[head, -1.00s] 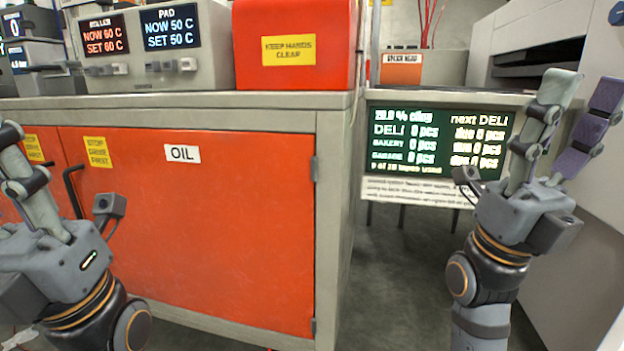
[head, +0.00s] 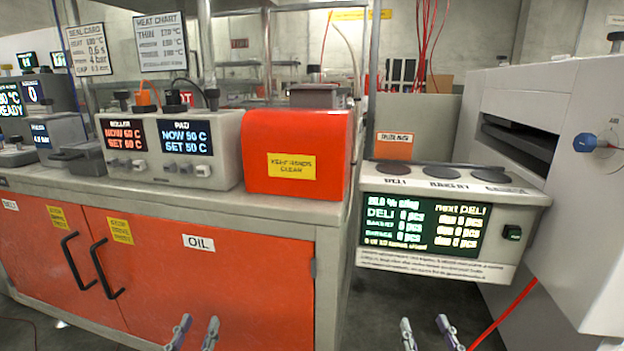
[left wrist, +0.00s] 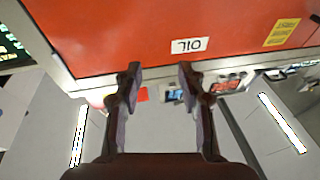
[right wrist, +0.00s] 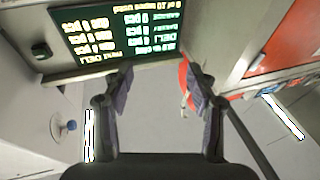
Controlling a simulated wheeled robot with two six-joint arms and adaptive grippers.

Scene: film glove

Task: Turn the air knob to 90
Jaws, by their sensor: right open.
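A blue knob (head: 585,142) sits on the face of the pale grey machine at the far right in the head view. A blue knob also shows in the right wrist view (right wrist: 71,125). A small mark beside it is too small to read, so its setting cannot be told. My left gripper (head: 195,330) is open and empty, low in front of the orange cabinet. It shows in the left wrist view (left wrist: 160,72). My right gripper (head: 427,328) is open and empty below the display, well left of the knob, and shows in the right wrist view (right wrist: 160,78).
The orange cabinet (head: 210,290) with a grey top carries the heater control box (head: 220,175) and a red guard (head: 330,150). A counting scale with a green-text display (head: 425,222) stands beside the pale machine (head: 590,230). Dark floor (head: 375,310) lies between them.

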